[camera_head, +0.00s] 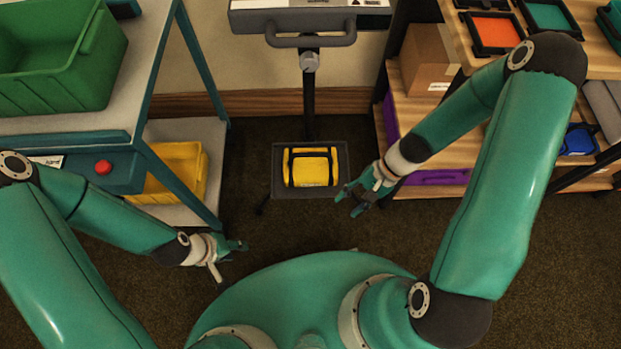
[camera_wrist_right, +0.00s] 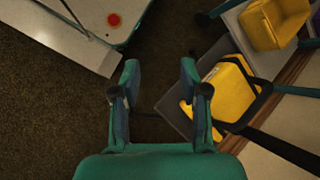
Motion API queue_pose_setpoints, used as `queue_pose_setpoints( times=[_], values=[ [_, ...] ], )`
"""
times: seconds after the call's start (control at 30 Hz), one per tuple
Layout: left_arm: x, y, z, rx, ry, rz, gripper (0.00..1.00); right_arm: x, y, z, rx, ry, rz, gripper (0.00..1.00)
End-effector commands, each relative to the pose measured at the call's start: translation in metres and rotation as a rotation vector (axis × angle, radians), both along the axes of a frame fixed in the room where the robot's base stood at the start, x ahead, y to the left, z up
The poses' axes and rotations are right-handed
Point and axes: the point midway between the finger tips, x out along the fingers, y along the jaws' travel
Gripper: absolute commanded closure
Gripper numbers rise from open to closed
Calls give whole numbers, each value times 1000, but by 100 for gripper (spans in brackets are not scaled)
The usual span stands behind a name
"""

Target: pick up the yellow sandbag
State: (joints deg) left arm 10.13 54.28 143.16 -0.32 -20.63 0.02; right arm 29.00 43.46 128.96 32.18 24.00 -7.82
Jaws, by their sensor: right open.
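The yellow sandbag (camera_head: 312,168) has dark straps and lies on a small dark platform (camera_head: 280,192) at the foot of a post, in the middle of the head view. It also shows in the right wrist view (camera_wrist_right: 226,92), right of my fingers. My right gripper (camera_head: 350,201) is open and empty, just to the right of the platform and apart from the sandbag. Its two spread fingers (camera_wrist_right: 159,76) show in the right wrist view with nothing between them. My left gripper (camera_head: 232,262) is open and empty, lower left of the sandbag.
A teal-framed bench on the left holds a green bin (camera_head: 62,60), with a yellow bin (camera_head: 185,168) on its lower shelf. A wooden shelf unit on the right holds a cardboard box (camera_head: 428,62). A grey handle (camera_head: 311,40) crosses the post above the sandbag.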

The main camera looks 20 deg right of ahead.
Motion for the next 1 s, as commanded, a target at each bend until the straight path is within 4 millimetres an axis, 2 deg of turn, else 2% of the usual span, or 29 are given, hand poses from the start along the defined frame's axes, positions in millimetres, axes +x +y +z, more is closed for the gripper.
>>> queue_pose_setpoints(
  times=[0.03, 0.2, 0.33, 0.5, 0.67, 1.0],
  values=[
    [0, 0, -42, 0, 0, 0, 60, 13, -11, -28, 65, 9, -98, 55],
    [0, 0, -96, 0, 0, 0, 60, 60, -43, -24, 317, -32, -365, 55],
    [0, 0, -122, 0, -1, 0, 60, 87, -71, -9, 460, -110, -493, 55],
    [0, 0, -135, 0, -1, 0, 60, 103, -92, 8, 556, -182, -569, 55],
    [0, 0, -138, 0, -1, 0, 60, 113, -82, 8, 577, -193, -577, 55],
    [0, 0, -154, 0, -1, 0, 60, 144, -22, -15, 575, -190, -575, 55]
  ],
)
